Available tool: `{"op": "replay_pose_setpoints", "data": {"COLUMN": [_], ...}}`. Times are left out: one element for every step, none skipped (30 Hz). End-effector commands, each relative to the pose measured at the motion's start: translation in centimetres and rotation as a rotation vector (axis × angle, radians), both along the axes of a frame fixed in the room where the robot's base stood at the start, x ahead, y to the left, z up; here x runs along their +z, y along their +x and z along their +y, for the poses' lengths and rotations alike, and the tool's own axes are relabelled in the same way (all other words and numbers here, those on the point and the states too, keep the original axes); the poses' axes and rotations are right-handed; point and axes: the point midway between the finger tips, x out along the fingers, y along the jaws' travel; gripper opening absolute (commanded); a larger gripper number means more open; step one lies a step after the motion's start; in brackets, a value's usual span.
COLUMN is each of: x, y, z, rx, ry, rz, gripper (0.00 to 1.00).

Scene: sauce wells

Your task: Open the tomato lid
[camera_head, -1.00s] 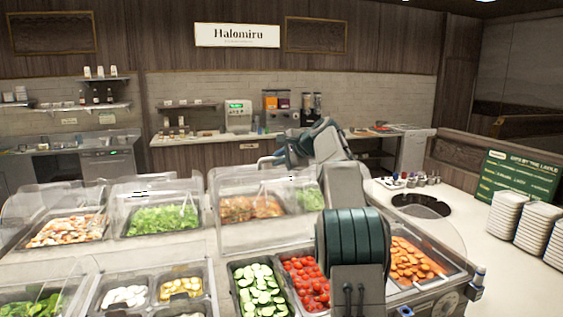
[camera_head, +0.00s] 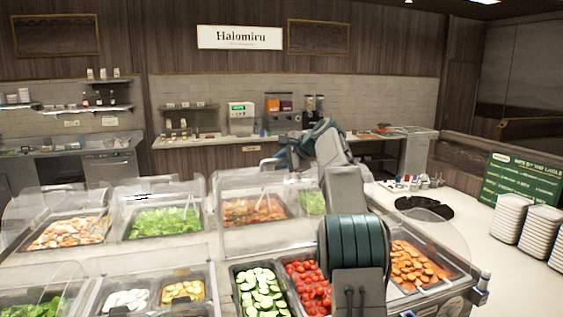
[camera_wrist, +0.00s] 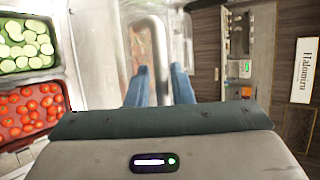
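The red tomatoes (camera_head: 308,283) lie in a pan to the right of the sliced cucumbers in the head view. They also show at the left edge of the wrist view (camera_wrist: 30,112). A clear cover (camera_wrist: 92,45) shows beside the pans in the wrist view; I cannot tell whether it is the tomato lid. My gripper (camera_wrist: 160,85) has two blue fingers standing apart, with a pale bent bar (camera_wrist: 152,45), like a handle, ahead of and partly between them. I cannot tell whether they touch it. In the head view my arm hides part of the tomato pan.
The cucumber pan (camera_head: 259,290) and a pan of orange slices (camera_head: 414,264) flank the tomatoes. Clear covers (camera_head: 250,184) stand over the rear pans. Stacked white plates (camera_head: 512,215) and a dark round opening (camera_head: 424,208) are on the right counter.

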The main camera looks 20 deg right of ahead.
Motion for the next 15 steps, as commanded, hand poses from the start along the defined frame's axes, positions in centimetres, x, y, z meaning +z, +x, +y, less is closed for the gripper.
{"op": "replay_pose_setpoints", "data": {"x": [0.1, 0.1, 0.3, 0.4, 0.5, 0.8, 1.0, 1.3, 1.7, 2.1, 2.4, 2.9, 3.3, 3.6, 4.1], "y": [-0.1, -0.2, -0.3, -0.5, -0.8, -1.2, -1.6, -2.1, -2.8, -3.3, -3.8, -4.6, -5.2, -5.7, -6.4], "z": [-0.1, -0.1, -0.3, -0.4, -0.5, -0.8, -0.9, -1.2, -1.6, -1.8, -2.1, -2.5, -2.8, -3.1, -3.4], "rx": [-0.001, -0.001, -0.001, -0.002, -0.002, -0.002, -0.002, -0.003, -0.004, -0.004, -0.004, -0.004, -0.005, -0.005, -0.004], "ry": [0.000, 0.000, 0.000, 0.000, 0.000, 0.000, -0.001, -0.001, 0.000, 0.000, -0.001, -0.001, -0.002, -0.002, -0.001], "rz": [-0.001, -0.001, -0.002, -0.002, -0.003, -0.003, -0.004, -0.005, -0.005, -0.005, -0.005, -0.004, -0.004, -0.004, -0.003], "gripper": [0.20, 0.20, 0.20, 0.20, 0.20, 0.20, 0.20, 0.20, 0.20, 0.20, 0.20, 0.20, 0.20, 0.20, 0.20]}}
